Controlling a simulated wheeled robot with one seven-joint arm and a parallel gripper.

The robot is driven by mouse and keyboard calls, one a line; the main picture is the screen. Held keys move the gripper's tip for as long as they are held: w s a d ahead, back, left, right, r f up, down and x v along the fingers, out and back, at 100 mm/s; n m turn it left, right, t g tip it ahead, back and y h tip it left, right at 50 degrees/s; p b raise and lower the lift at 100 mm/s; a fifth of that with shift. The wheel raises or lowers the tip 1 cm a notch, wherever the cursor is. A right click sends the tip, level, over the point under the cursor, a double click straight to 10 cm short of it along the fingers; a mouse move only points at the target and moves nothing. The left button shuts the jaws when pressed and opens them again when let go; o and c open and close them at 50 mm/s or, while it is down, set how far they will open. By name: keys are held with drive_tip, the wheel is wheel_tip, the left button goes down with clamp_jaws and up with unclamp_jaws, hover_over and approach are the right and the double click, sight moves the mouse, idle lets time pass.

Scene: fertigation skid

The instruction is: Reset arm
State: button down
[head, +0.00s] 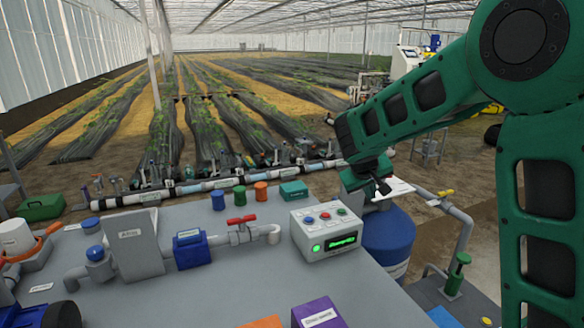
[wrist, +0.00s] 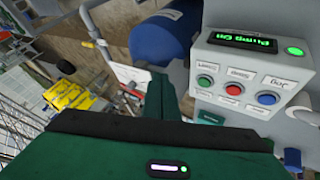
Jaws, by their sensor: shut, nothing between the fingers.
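My green arm reaches in from the right in the head view. My gripper (head: 384,188) is shut and empty, to the right of the grey control box (head: 325,232) and above the blue tank (head: 388,238). In the wrist view my gripper (wrist: 160,84) shows as a dark green finger shape, apart from the control box (wrist: 222,66). The box has green, red and blue buttons, a lit green lamp and a dark display with green text that seems to read "Pump On" in the wrist view.
The grey bench (head: 220,300) carries a red-handled valve (head: 241,220), a blue block (head: 190,249), a grey panel (head: 133,245), a purple box (head: 318,314) and small coloured caps. Grey pipework with a yellow handle (head: 446,193) stands right of the tank. Open air surrounds my gripper above the bench.

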drive_tip(key=s+d+m+g+y, duration=0.1)
drive_tip(key=s+d+m+g, duration=0.1)
drive_tip(key=s+d, duration=0.7)
drive_tip(key=s+d+m+g+y, duration=0.15)
drive_tip(key=s+d, duration=0.25)
drive_tip(key=s, duration=0.8)
drive_tip(key=s+m+g+y, duration=0.1)
drive_tip(key=s+m, duration=0.1)
drive_tip(key=s, duration=0.9)
drive_tip(key=s+a+f+m+g+y, duration=0.1)
drive_tip(key=s+m+g, duration=0.1)
drive_tip(key=s, duration=1)
drive_tip(key=shift+f, duration=0.3)
drive_tip(key=shift+a, duration=0.1)
drive_tip(key=shift+w+f, duration=0.3)
drive_tip(key=shift+w, duration=0.4)
